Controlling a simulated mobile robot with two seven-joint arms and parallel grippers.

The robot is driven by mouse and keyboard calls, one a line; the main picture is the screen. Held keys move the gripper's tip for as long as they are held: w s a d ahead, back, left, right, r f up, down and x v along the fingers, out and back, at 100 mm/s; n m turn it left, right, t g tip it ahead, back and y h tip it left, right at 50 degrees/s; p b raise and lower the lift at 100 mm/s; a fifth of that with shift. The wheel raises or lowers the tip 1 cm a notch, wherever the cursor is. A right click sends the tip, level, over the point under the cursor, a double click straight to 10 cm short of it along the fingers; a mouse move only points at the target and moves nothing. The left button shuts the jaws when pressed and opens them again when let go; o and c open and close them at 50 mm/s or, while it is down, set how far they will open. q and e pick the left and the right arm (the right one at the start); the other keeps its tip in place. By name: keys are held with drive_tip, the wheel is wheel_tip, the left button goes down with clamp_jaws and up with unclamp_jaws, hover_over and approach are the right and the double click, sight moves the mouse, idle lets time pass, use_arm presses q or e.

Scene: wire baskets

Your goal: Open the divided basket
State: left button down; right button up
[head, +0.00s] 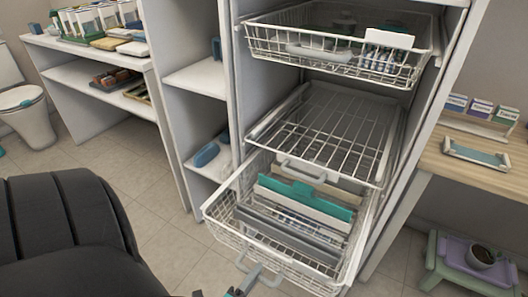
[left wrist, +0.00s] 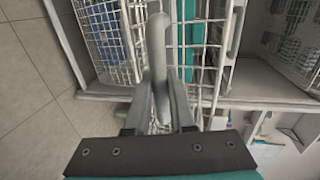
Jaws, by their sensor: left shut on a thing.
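The divided basket (head: 225,212) is the lowest white wire basket in the tall cabinet. It is slid well out and holds upright teal, white and grey dividers or folders. My left gripper (head: 249,278) is at its front, low in the head view. In the left wrist view the gripper (left wrist: 158,98) is shut on the basket's grey handle (left wrist: 156,50), which runs between the two fingers. The basket's wire front (left wrist: 105,45) lies just beyond the handle. My right gripper is not in view.
Above are a middle wire basket (head: 318,135), seemingly empty, and a top basket (head: 340,50) with several small things, both projecting forward. A black chair (head: 70,235) stands at the left. A purple and green stool (head: 450,250) with a cup is at the right. Tiled floor lies left of the basket.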

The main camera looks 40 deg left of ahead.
use_arm(q)
drive_tip(key=f+v, duration=0.2)
drive_tip(key=v, duration=1.1)
drive_tip(key=shift+s+f, duration=0.2)
drive_tip(key=shift+f, duration=0.15)
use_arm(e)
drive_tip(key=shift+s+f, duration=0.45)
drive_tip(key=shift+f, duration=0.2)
use_arm(q)
drive_tip(key=c, duration=0.8)
unclamp_jaws()
drive_tip(key=shift+o, duration=0.2)
drive_tip(key=shift+s+d+p, duration=0.1)
drive_tip(key=shift+p, duration=0.2)
drive_tip(key=v, duration=1.5)
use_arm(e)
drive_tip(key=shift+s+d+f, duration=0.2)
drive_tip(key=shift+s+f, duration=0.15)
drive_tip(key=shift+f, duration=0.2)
